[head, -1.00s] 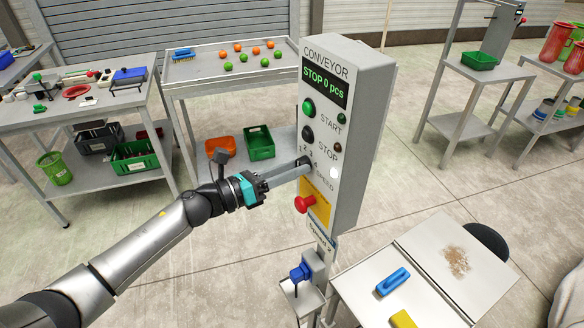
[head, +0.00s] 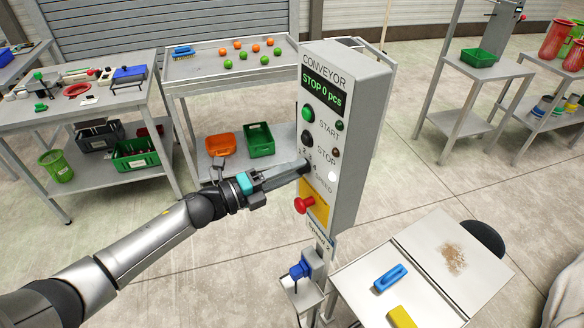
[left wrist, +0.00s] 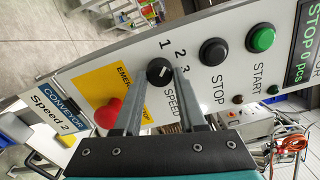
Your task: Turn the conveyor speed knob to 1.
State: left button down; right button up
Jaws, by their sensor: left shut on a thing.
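The grey conveyor box (head: 345,150) stands upright and its display reads "STOP 0 pcs". The black speed knob (left wrist: 158,69) sits below the STOP button, with the numerals 1, 2 and 3 beside it; it also shows dark at the fingertips in the head view (head: 305,165). My left gripper (left wrist: 164,80) is shut on the knob, one finger on each side. In the head view the left gripper (head: 300,170) reaches it from the left. A pale mark shows on the knob, but its exact setting is hard to read. My right gripper is not in view.
The red emergency button (head: 305,205) on its yellow plate sits just below my left fingers. The black STOP button (left wrist: 214,51) and green START button (left wrist: 261,39) are above the knob. A label (left wrist: 58,108) reads "Speed 2". A trolley with balls (head: 220,70) stands behind.

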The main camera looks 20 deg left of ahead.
pick_arm(q)
jog(key=shift+n+p, duration=0.35)
jog(key=shift+n, duration=0.95)
jog(key=shift+c, duration=2.4)
grip_release()
jog(key=b+v, duration=0.2)
jog(key=v, duration=1.3)
jog(key=shift+a, duration=0.1)
